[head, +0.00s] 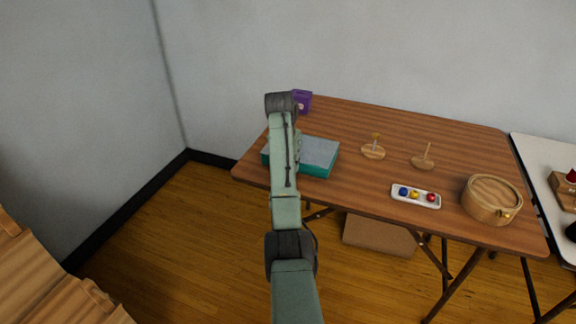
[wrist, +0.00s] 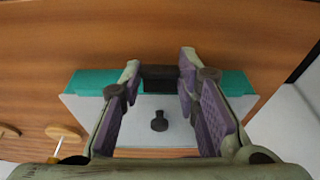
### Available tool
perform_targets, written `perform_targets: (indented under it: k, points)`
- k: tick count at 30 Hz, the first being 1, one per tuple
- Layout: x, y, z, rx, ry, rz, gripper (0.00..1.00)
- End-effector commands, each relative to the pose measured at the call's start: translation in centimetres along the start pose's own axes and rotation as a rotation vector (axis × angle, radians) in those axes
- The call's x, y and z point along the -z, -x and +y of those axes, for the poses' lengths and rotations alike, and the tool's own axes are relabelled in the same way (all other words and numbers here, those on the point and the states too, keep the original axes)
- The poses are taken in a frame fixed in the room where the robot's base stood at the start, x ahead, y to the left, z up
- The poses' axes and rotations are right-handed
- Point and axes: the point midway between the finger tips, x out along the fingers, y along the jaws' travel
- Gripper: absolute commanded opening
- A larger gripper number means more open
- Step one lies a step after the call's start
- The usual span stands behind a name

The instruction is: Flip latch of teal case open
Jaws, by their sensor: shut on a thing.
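The teal case (head: 320,156) lies at the left of the wooden table, with a pale grey top; my arm hides part of it. In the wrist view, the case (wrist: 90,83) shows its teal side along the far edge, and a black knob (wrist: 160,121) stands on its grey top. A black latch (wrist: 160,73) sits at the teal edge. My gripper (wrist: 160,70) has its purple-padded fingers on both sides of the latch and is shut on it. In the head view my arm hides the gripper.
The table (head: 380,130) also holds a purple box (head: 304,98), two wooden discs with pegs (head: 373,153), (head: 423,162), a white tray (head: 410,202) of coloured balls and a round wooden box (head: 490,195). A white table (head: 540,150) stands at the right.

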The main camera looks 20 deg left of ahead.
Motion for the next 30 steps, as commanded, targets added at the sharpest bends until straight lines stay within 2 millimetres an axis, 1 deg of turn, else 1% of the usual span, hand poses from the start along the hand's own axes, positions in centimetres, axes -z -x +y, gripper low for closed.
perform_targets:
  k: [9,23,24,30]
  points:
    - [0.14,0.16,-0.01,0.0,0.0,-0.092,0.02]
    - [0.05,0.14,-0.03,0.0,0.001,-0.106,0.02]
    - [0.05,0.13,-0.03,0.0,0.001,-0.106,0.31]
    - [0.11,0.19,-0.02,0.0,0.001,-0.103,0.44]
